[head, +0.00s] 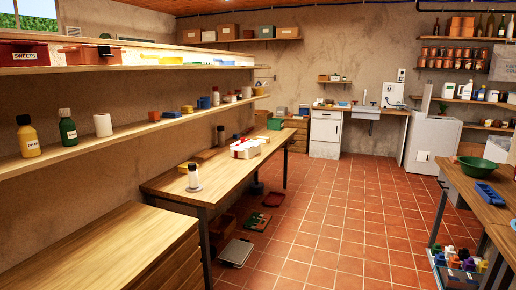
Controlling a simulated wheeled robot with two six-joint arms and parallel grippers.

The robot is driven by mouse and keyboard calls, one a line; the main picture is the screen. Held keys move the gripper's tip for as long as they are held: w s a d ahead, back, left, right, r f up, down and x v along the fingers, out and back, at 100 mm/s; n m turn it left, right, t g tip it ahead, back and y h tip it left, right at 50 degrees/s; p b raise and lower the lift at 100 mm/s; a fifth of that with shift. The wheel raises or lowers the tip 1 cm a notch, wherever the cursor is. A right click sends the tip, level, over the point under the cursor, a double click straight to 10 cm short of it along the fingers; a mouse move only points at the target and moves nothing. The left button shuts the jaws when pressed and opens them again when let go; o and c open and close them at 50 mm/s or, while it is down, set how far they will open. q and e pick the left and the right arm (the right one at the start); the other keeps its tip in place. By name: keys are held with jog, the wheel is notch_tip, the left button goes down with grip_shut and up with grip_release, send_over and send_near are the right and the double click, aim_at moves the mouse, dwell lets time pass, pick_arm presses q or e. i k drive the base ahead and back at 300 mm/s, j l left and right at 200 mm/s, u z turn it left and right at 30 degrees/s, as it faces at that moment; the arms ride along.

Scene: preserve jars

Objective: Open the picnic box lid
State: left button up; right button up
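I cannot tell for certain which thing is the picnic box. A white box with red parts on top (245,148) sits on the long wooden workbench (165,181) left of centre; it is too small to make out a lid. A red box labelled SWEETS (24,54) stands on the upper left shelf. Neither of my grippers is in view.
A clear jar (193,177) stands near the workbench's front edge. A green basin (476,170) and a blue tray (488,194) are on the right table. A crate of coloured bottles (460,268) stands below. The tiled floor (330,215) between the tables is clear.

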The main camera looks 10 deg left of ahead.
aim_at(248, 144)
jog(key=i+l+z, duration=0.2)
jog(key=i, duration=0.25)
jog(key=i+z, duration=0.2)
jog(key=i, duration=0.3)
jog(key=i+z, duration=0.15)
jog(key=i, duration=1.5)
